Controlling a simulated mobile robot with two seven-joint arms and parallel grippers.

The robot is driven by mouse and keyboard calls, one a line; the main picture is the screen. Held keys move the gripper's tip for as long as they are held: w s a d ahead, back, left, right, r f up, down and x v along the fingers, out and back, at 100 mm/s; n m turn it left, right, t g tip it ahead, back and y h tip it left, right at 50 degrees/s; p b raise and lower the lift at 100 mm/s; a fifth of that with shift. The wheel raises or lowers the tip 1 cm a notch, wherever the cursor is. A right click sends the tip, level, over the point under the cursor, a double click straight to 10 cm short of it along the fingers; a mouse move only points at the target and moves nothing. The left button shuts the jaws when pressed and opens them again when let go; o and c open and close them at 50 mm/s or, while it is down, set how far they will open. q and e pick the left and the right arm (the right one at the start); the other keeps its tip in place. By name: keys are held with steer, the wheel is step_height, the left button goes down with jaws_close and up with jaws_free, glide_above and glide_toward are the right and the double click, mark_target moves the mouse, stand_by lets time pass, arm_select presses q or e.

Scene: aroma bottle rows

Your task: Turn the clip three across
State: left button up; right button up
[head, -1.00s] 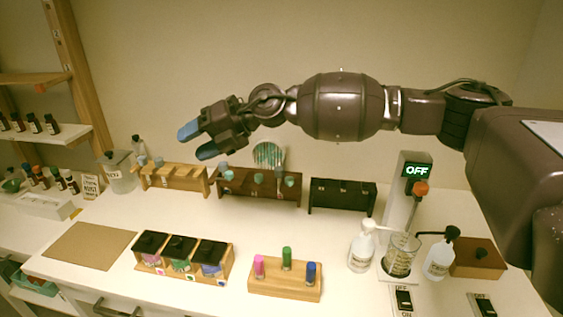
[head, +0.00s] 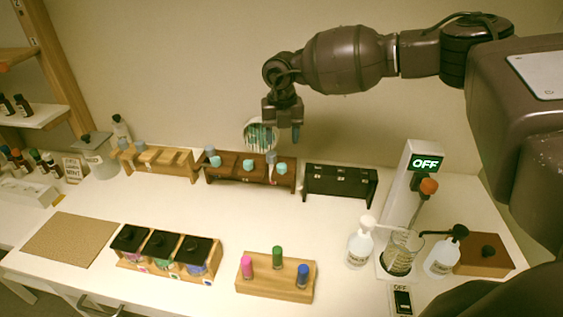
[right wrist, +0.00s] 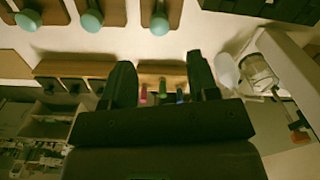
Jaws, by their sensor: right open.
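A dark brown rack (head: 225,174) stands at the back middle of the table and carries several teal round-headed pieces, which may be the clips. One teal piece (head: 248,164) sits near its middle and another (head: 281,169) at its right. I cannot tell for sure which is the clip. My right gripper (head: 283,132) points down above the rack's right part, open and empty, apart from it. In the right wrist view a teal piece (right wrist: 159,25) lies beyond my open fingers (right wrist: 161,78). My left gripper is not in view.
A light wood rack (head: 160,163) is left of the brown rack, a black rack (head: 340,182) right of it. In front stand a box of black-lidded jars (head: 168,258) and a block with coloured pegs (head: 275,284). Pump bottles and a beaker (head: 400,257) stand at right.

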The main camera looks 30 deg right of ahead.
mark_target(282, 165)
step_height(282, 165, down, 9)
steer(key=shift+r+p, duration=0.1)
steer(key=shift+p, duration=0.6)
steer(key=shift+c, duration=0.4)
steer(key=c, duration=0.8)
steer(key=shift+c, duration=0.2)
